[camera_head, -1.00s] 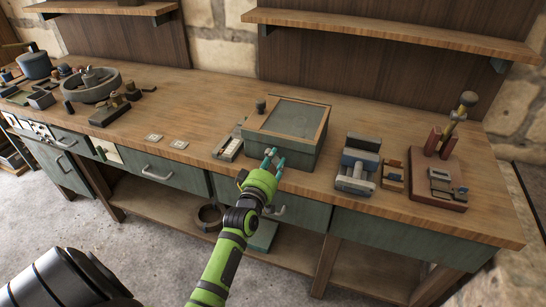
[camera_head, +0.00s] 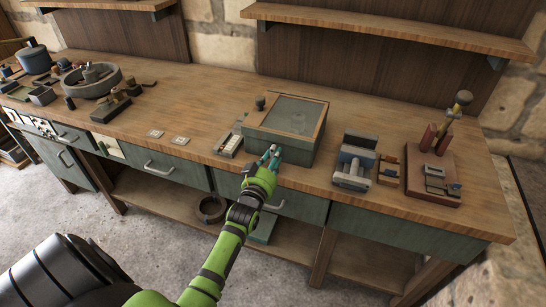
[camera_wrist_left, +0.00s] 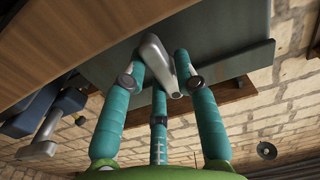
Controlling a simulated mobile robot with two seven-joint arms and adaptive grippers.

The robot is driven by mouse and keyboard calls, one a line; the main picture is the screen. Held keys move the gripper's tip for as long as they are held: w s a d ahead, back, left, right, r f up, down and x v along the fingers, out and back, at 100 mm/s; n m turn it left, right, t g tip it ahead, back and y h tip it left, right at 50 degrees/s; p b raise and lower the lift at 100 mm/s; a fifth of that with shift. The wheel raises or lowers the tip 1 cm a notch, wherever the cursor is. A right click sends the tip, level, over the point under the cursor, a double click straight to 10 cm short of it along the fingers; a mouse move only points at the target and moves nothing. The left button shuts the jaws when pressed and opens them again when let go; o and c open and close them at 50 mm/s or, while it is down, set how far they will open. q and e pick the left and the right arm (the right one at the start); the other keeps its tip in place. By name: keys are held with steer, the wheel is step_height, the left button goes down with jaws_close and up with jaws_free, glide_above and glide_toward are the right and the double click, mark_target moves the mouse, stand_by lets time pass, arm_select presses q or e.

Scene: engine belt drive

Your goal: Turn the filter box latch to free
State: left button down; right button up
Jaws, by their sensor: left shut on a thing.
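The filter box (camera_head: 300,148) is a grey-green box with a wooden rim around its top, standing near the front edge of the bench. My left gripper (camera_head: 270,153) is at the front face of the box, its teal fingers close together. In the left wrist view the latch (camera_wrist_left: 157,62) is a pale grey lever between the teal fingers of my left gripper (camera_wrist_left: 162,80), which is shut on it. Behind it is the dark grey-green face of the box (camera_wrist_left: 228,60). In the head view the fingers hide the latch. My right gripper is not in view.
A grey vise-like block (camera_head: 355,165) stands right of the box, and a red-brown base with a post (camera_head: 432,175) is further right. A small tray of parts (camera_head: 229,145) sits left of the box. Drawers with handles (camera_head: 160,168) run below the bench top.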

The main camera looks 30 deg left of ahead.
arm_select(q)
steer(key=shift+r+m, duration=0.1)
steer(key=shift+m, duration=0.2)
steer(key=c, duration=1)
jaws_free()
steer(key=shift+d, duration=0.1)
steer(key=shift+s, duration=0.35)
steer(key=v, duration=1.1)
steer(key=shift+s, duration=0.1)
